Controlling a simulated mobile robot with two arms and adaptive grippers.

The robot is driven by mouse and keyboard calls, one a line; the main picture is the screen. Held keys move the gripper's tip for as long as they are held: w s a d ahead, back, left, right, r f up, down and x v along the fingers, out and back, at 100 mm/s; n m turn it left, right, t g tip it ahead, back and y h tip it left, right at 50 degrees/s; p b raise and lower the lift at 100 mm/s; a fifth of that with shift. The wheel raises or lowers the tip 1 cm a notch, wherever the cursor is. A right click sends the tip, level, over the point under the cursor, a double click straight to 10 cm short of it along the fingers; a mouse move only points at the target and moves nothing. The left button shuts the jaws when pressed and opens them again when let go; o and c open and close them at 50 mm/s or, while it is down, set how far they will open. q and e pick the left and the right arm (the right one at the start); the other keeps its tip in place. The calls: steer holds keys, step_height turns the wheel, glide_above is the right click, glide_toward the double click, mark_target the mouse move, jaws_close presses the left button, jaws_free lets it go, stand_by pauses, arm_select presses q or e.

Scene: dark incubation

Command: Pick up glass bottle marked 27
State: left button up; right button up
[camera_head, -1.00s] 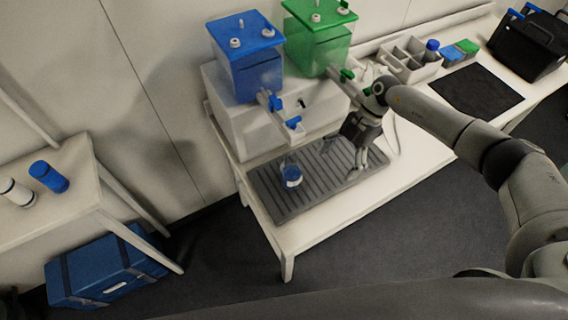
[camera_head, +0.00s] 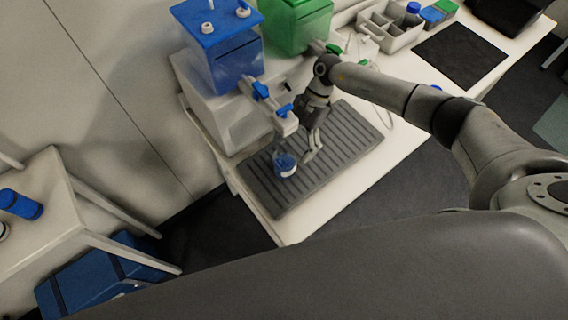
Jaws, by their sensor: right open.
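A small glass bottle (camera_head: 285,164) with blue contents and a pale label stands on the grey ribbed tray (camera_head: 345,150), under the blue tank's tap (camera_head: 284,119). Its marking is too small to read. My right gripper (camera_head: 309,150) is just to the right of the bottle, low over the tray, open and empty. A small gap seems to lie between its fingers and the bottle, but contact is hard to judge. My left gripper is not in view.
A blue tank (camera_head: 222,58) and a green tank (camera_head: 297,25) stand on a white stand behind the tray. A compartment box (camera_head: 391,36) and a black mat (camera_head: 460,55) lie further right. A side table (camera_head: 45,215) with a blue-capped bottle (camera_head: 20,204) is at left.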

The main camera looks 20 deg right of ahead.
mark_target(286, 159)
steer(key=b+x, duration=0.2)
steer(key=x, duration=0.3)
steer(key=shift+s+a, duration=0.1)
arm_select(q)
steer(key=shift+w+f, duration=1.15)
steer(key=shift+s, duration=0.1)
arm_select(e)
steer(key=shift+c, duration=0.3)
steer(key=c, duration=0.7)
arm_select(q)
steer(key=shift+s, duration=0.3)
arm_select(e)
steer(key=c, duration=0.6)
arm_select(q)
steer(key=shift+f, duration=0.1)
arm_select(e)
steer(key=shift+r, duration=0.1)
